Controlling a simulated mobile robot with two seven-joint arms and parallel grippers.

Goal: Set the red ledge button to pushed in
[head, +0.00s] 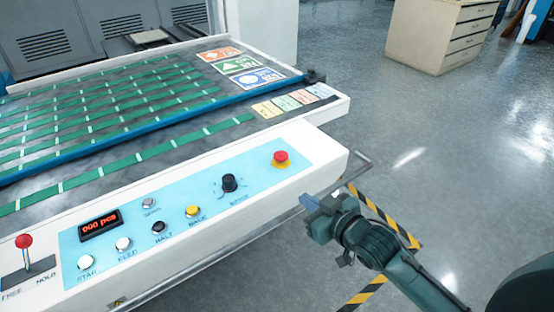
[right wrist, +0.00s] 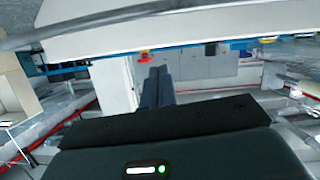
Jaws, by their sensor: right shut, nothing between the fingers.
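The red ledge button (head: 281,157) is a red mushroom cap on a yellow base at the right end of the light blue control panel (head: 215,202). My right gripper (head: 317,207) is shut and empty, to the right of and lower than the button in the picture, beside the ledge and apart from the button. Its closed dark fingers (right wrist: 155,84) show in the wrist view. My left gripper is out of view.
A black knob (head: 229,183), a yellow button (head: 193,211) and several other buttons share the panel. A red-balled lever (head: 24,241) stands at far left. A metal rail (head: 350,170) runs along the ledge's front. Open floor lies to the right, with a cabinet (head: 425,35) behind.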

